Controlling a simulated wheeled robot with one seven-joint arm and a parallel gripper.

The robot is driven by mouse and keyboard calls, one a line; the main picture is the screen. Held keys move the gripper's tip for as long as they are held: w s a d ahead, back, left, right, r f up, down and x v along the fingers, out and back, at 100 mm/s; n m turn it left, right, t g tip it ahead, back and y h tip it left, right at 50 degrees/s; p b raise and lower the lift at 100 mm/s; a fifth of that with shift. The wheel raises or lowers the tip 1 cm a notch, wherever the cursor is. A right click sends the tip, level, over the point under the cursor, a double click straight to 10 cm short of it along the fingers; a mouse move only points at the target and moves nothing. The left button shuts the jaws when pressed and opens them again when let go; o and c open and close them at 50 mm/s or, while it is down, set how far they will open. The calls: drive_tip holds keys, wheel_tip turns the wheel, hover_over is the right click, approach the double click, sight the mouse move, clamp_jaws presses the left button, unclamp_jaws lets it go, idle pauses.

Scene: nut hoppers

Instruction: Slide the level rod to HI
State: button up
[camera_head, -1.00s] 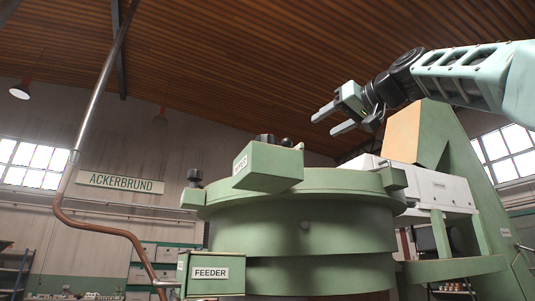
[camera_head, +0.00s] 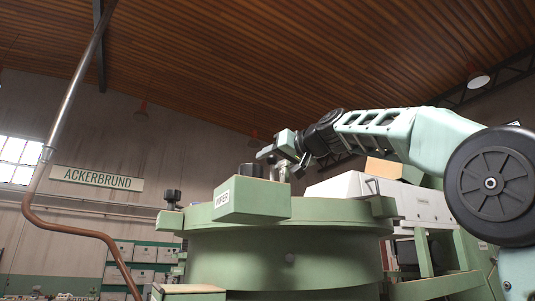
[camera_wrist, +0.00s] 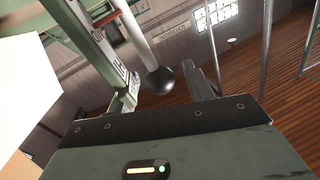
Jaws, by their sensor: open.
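My gripper (camera_head: 272,156) is over the top of the green hopper (camera_head: 270,245) in the head view, behind the green box on its rim. In the wrist view, the jaws of my gripper (camera_wrist: 166,92) are apart. A pale rod with a black ball knob (camera_wrist: 160,80) shows between the fingers; I take it for the level rod. I cannot tell whether it touches either finger. A green upright with white label strips (camera_wrist: 120,65) stands to the left of the rod; its print, including any HI mark, is too small to read. The rod is not clear in the head view.
A green box with a white label (camera_head: 252,200) juts from the hopper's front rim. A black knob (camera_head: 172,196) stands at the rim's left. A white housing (camera_head: 345,188) lies right of the hopper. A bent pipe (camera_head: 62,110) rises at the far left.

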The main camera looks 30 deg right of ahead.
drive_tip(key=shift+w+a+p, duration=0.15)
drive_tip(key=shift+w+p, duration=0.05)
drive_tip(key=shift+w, duration=0.45)
drive_tip(key=shift+w+a+p, duration=0.15)
drive_tip(key=shift+w+p, duration=0.05)
drive_tip(key=shift+w, duration=0.45)
clamp_jaws()
drive_tip(key=shift+r+p, duration=1.4)
drive_tip(key=shift+r, duration=0.5)
drive_tip(key=shift+c, duration=1.7)
unclamp_jaws()
drive_tip(key=shift+s, duration=0.1)
drive_tip(key=o, duration=0.3)
drive_tip(key=shift+o, duration=0.2)
drive_tip(key=shift+f, duration=0.1)
